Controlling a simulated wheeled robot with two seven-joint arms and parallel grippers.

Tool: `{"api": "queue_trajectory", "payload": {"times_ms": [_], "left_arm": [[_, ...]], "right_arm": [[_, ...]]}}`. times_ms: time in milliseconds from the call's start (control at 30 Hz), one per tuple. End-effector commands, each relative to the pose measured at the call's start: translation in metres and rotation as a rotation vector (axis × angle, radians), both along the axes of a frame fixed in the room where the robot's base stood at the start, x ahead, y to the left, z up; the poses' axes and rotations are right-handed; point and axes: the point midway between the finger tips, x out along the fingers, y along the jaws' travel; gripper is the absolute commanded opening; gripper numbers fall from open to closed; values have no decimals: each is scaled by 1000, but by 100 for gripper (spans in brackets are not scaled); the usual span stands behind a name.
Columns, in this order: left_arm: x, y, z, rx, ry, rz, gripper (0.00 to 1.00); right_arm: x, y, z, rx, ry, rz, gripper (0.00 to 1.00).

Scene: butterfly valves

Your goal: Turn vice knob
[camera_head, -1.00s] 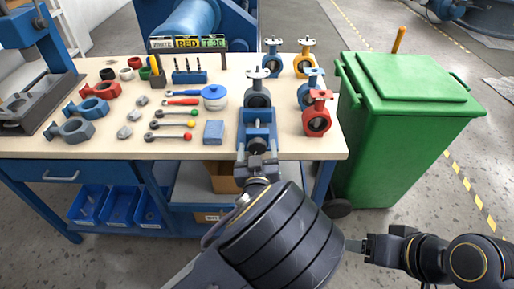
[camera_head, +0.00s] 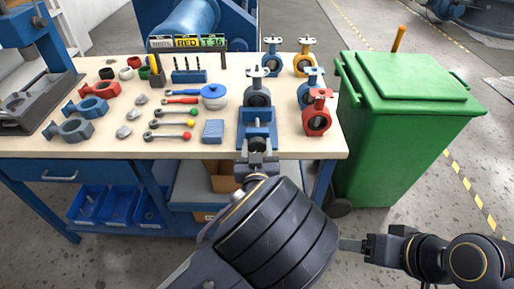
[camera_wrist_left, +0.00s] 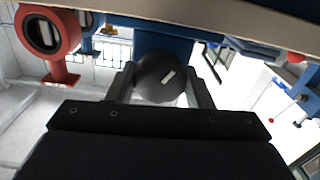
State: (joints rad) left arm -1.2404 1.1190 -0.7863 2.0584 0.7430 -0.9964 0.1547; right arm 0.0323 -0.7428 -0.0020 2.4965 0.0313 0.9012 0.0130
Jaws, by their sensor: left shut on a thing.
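The blue vice (camera_head: 257,127) stands at the front edge of the workbench and clamps a dark grey butterfly valve (camera_head: 258,98). The round black vice knob (camera_wrist_left: 160,78) shows between my fingers in the left wrist view. My left gripper (camera_head: 257,150) reaches up to the front of the vice and is shut on the knob, one finger on each side. In the head view the knob is mostly hidden by the gripper. My right gripper (camera_head: 352,245) is off to the right, away from the bench, pointing left; its finger gap cannot be made out.
Red (camera_head: 317,112), blue and yellow valves stand right of the vice. A blue box (camera_head: 213,131), ball-ended levers and other tools lie to its left. A green bin (camera_head: 410,130) stands right of the bench. Blue trays (camera_head: 120,205) sit below.

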Motion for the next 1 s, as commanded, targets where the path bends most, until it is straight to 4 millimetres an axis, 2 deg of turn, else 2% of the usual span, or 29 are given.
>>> {"api": "queue_trajectory", "payload": {"times_ms": [167, 200, 367, 633, 733, 1000], "left_arm": [[0, 0, 0, 1, -1, 0, 24], [0, 0, 0, 1, -1, 0, 48], [0, 0, 0, 0, -1, 0, 68], [-1, 0, 0, 0, 0, 0, 68], [-7, 0, 0, -1, 0, -1, 68], [-52, -1, 0, 0, 0, -3, 68]], "right_arm": [[0, 0, 0, 0, 0, 0, 68], [0, 0, 0, 0, 0, 0, 68], [0, 0, 0, 0, 0, 0, 68], [0, 0, 0, 0, 0, 0, 68], [0, 0, 0, 0, 0, 0, 68], [0, 0, -1, 0, 0, 0, 68]]}}
